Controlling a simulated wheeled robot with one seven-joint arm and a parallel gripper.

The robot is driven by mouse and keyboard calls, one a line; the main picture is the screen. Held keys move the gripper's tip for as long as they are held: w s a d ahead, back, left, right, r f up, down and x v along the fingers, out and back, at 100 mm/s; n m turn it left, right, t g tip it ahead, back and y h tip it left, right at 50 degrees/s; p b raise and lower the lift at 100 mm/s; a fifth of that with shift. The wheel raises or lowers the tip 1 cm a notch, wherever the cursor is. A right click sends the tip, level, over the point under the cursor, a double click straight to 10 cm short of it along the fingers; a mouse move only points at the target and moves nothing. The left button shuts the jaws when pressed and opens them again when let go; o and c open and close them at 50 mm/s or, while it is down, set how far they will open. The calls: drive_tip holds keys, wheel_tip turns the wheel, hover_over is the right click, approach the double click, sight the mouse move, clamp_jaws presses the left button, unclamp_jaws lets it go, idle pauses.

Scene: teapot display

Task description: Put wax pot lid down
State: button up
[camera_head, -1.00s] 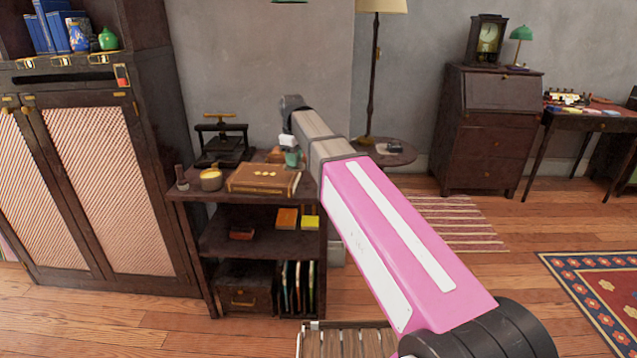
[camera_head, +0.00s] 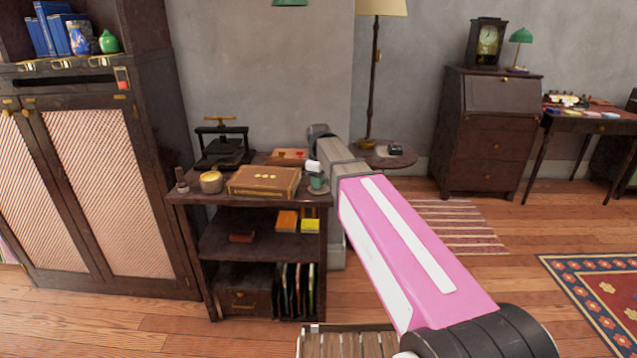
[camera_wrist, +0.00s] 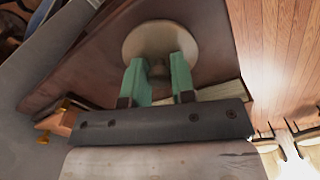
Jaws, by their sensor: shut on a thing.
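The wax pot lid is a pale round disc with a small knob; it shows in the wrist view (camera_wrist: 143,42). My gripper (camera_wrist: 160,68) is shut on its knob with two green fingers. In the head view my gripper (camera_head: 317,184) is at the right end of the small dark shelf table (camera_head: 205,200), low over the top. Whether the lid touches the tabletop I cannot tell. The wax pot (camera_head: 211,182), with yellow wax inside, stands uncovered at the table's left front.
A brown box (camera_head: 264,182) with gold marks lies between the pot and my gripper. A dark press (camera_head: 222,150) stands behind the pot, and a small dark cylinder (camera_head: 181,180) to its left. A reddish box (camera_head: 287,157) lies at the back. The table's right edge is close.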

drive_tip(key=shift+f, duration=0.1)
drive_tip(key=o, duration=0.9)
wheel_tip(320, 180, up, 12)
idle(0.4)
